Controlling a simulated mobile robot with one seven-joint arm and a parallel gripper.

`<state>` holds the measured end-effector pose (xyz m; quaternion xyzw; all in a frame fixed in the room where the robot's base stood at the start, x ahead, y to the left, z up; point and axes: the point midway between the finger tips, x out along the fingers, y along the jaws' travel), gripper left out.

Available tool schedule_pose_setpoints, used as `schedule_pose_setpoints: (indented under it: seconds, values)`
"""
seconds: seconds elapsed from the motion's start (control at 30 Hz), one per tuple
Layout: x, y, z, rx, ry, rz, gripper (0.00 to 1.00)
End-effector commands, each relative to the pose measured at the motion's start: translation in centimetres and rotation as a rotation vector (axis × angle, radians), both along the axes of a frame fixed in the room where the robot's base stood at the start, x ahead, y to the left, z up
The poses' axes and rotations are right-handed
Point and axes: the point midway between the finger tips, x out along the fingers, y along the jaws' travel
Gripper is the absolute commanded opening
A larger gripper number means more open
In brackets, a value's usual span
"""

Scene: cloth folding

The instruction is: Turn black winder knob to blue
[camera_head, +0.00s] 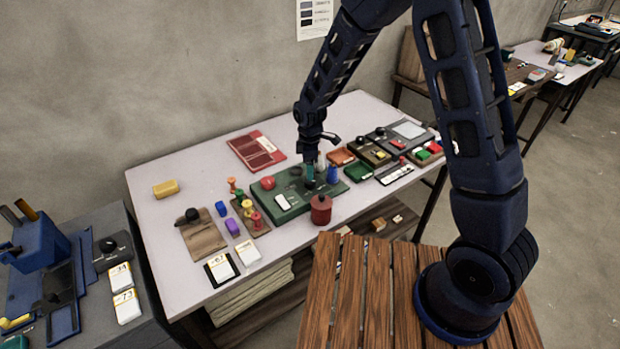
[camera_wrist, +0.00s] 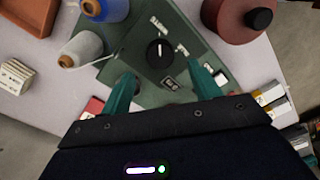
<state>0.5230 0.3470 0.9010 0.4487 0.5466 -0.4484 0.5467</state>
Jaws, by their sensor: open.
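The black winder knob (camera_wrist: 160,52) sits on a dark green board (camera_wrist: 142,72). A white pointer line on it points toward the top in the wrist view. White labels lie around the knob, but their words are too small to read surely. My gripper (camera_wrist: 160,82) is open, with its two teal fingers on either side below the knob and nothing between them. In the head view my gripper (camera_head: 311,180) is over the green board (camera_head: 290,206), close to the knob. A blue spool (camera_wrist: 108,8) and a white spool (camera_wrist: 80,48) stand left of the knob.
A dark red pot (camera_wrist: 240,18) with a black lid knob is close on the right in the wrist view. An orange tray (camera_wrist: 30,45) is at the left. In the head view, a blue spool (camera_head: 332,174) stands right of my gripper, and a red ball (camera_head: 268,183) left.

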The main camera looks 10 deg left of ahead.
Motion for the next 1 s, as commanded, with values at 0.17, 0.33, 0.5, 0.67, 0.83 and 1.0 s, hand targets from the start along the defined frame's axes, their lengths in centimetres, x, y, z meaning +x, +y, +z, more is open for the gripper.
schedule_pose_setpoints:
  seconds: [0.17, 0.33, 0.5, 0.67, 0.83, 1.0]
  values:
    - [-0.1, -0.1, -2.9, -0.003, 0.001, 0.001, 0.62]
    - [-0.1, 0.0, -4.6, -0.001, 0.002, -0.001, 0.62]
    - [0.0, 0.0, -5.3, 0.0, 0.0, -0.001, 0.62]
    - [0.0, 0.0, -5.4, 0.0, 0.0, 0.0, 0.62]
    - [0.0, 0.0, -5.4, 0.0, 0.0, 0.0, 0.54]
    - [0.0, 0.0, -5.4, 0.0, 0.0, 0.0, 0.21]
